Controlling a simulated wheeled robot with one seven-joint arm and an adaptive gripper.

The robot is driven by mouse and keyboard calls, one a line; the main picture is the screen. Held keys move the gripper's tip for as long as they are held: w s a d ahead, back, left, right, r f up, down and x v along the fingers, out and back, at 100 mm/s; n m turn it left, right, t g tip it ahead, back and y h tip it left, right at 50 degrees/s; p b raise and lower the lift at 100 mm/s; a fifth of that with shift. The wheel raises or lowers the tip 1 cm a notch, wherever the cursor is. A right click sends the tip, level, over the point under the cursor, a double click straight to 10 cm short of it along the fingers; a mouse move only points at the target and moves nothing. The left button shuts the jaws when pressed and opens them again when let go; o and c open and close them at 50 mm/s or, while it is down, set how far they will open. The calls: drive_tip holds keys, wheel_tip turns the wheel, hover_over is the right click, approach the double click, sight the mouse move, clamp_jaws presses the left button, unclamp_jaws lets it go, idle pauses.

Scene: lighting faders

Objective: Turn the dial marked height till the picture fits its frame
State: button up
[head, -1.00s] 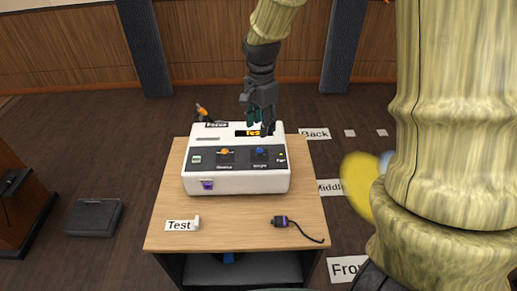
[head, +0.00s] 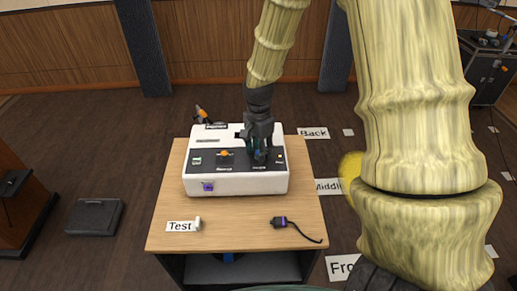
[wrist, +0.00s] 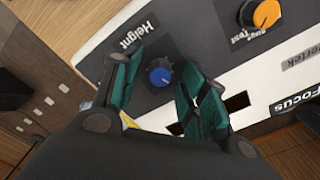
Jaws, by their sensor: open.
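The blue dial (wrist: 160,76) sits on the dark panel of a white box (head: 235,184), with a label reading Height (wrist: 138,34) beside it in the wrist view. My gripper (head: 260,154) is down over the right part of the panel in the head view and hides most of the dial there. In the wrist view my gripper (wrist: 163,66) is open, one teal-padded finger on either side of the dial, with gaps showing between pads and dial. No projected picture or frame for it is recognisable in view.
An orange dial (head: 225,153) is beside the blue one on the panel. The table's front middle is clear.

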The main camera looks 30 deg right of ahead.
drive_tip(key=shift+c, duration=0.4)
clamp_jaws()
drive_tip(key=n+p, duration=0.2)
drive_tip(key=shift+n, duration=0.4)
drive_tip(key=shift+n+p, duration=0.7)
drive_tip(key=shift+n, duration=0.9)
